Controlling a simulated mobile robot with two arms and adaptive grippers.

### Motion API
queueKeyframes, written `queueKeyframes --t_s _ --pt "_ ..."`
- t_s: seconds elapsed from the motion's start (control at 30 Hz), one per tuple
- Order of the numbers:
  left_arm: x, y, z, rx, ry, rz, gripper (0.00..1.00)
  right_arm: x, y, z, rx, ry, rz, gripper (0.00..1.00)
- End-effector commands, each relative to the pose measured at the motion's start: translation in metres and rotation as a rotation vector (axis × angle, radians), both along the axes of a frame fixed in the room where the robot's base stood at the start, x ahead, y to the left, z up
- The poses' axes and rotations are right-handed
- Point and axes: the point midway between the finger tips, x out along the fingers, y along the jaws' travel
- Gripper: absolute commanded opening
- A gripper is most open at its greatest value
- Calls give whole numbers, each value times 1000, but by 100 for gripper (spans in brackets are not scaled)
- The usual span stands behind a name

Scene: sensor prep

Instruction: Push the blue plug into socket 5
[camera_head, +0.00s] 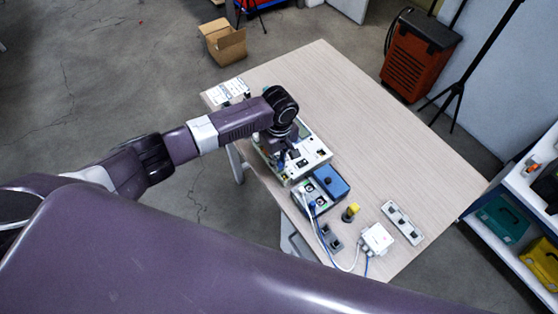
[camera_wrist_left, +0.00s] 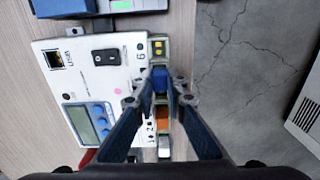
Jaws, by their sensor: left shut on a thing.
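The white device (camera_wrist_left: 108,72) lies on the table with a row of sockets along one edge; it also shows in the head view (camera_head: 316,152). My left gripper (camera_wrist_left: 160,82) is shut on the blue plug (camera_wrist_left: 160,77), over the socket row. The blue plug sits between the yellow-green terminal (camera_wrist_left: 158,48) near the printed 6 and the orange plug (camera_wrist_left: 163,118). The fingers hide the number beside it, and how deep it sits cannot be told. In the head view my left gripper (camera_head: 281,156) reaches down at the device's left edge. My right gripper is not in view.
A blue-topped box (camera_head: 330,181) with cables stands close to the device. The table's (camera_head: 370,110) far right side is clear.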

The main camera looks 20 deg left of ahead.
Motion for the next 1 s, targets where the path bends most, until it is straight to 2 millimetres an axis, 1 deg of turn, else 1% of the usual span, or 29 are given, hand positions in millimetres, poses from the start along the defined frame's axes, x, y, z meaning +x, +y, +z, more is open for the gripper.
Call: queueKeyframes --t_s 0.4,0.43,0.6,0.77,0.87,1.0 --pt "-1 1 -3 1 2 -1 0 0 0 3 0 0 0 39" --pt "-1 1 -3 1 2 -1 16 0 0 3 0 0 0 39" --pt "0 0 -3 1 2 0 33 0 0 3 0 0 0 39" --pt "0 0 -2 1 1 0 33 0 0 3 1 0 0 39" --pt "0 0 -2 1 1 0 38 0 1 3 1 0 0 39" --pt "0 0 -2 1 1 0 38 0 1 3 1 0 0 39"
